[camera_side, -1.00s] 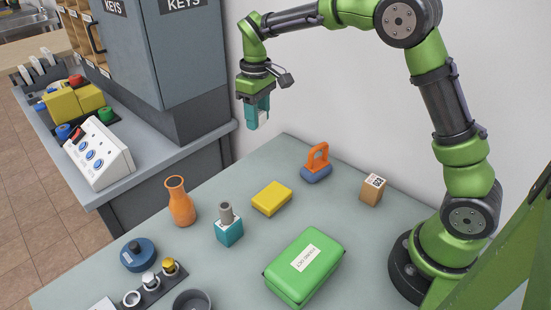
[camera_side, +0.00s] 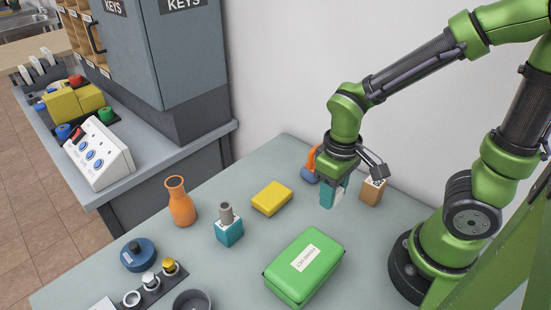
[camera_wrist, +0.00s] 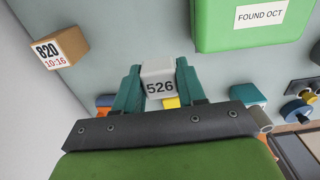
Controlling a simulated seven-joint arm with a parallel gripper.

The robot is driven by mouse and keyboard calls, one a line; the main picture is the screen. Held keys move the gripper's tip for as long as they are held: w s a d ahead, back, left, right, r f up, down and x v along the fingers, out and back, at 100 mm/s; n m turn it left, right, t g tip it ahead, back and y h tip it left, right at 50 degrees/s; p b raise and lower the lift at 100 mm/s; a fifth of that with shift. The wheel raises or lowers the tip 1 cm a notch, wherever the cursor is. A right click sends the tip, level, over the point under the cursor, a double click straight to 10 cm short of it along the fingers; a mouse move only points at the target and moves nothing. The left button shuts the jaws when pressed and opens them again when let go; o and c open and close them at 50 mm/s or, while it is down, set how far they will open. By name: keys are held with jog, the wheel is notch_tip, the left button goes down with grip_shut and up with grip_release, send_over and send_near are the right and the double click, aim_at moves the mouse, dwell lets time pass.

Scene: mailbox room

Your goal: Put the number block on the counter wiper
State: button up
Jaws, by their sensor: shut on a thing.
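My gripper (camera_side: 333,196) is shut on a pale grey-white block (camera_wrist: 158,80) marked 526. In the side view the block is mostly hidden by a teal finger; it is low near the counter, and I cannot tell whether it touches. A flat yellow sponge-like block (camera_side: 272,198) lies on the counter, left of my gripper; part of it shows in the wrist view (camera_wrist: 171,102). A blue-based tool with an orange handle (camera_side: 313,160) stands behind my gripper, partly hidden. I cannot tell for certain which of these two is the counter wiper.
A tan cube (camera_side: 373,189) labelled 820 stands close right of my gripper. A green box (camera_side: 290,284) marked FOUND OCT lies in front. The wall (camera_side: 290,70) rises behind.

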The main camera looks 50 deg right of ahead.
jog(key=w+a, duration=0.1)
jog(key=w, duration=0.4)
jog(key=w+f, duration=0.1)
jog(key=w, duration=0.3)
jog(key=w+a, duration=0.1)
jog(key=w, duration=0.4)
jog(key=shift+w+a+f, duration=0.2)
jog(key=shift+w+a, duration=0.1)
jog(key=shift+w+f, duration=0.1)
jog(key=shift+f, duration=1.7)
jog(key=shift+f, duration=0.15)
jog(key=o, duration=1)
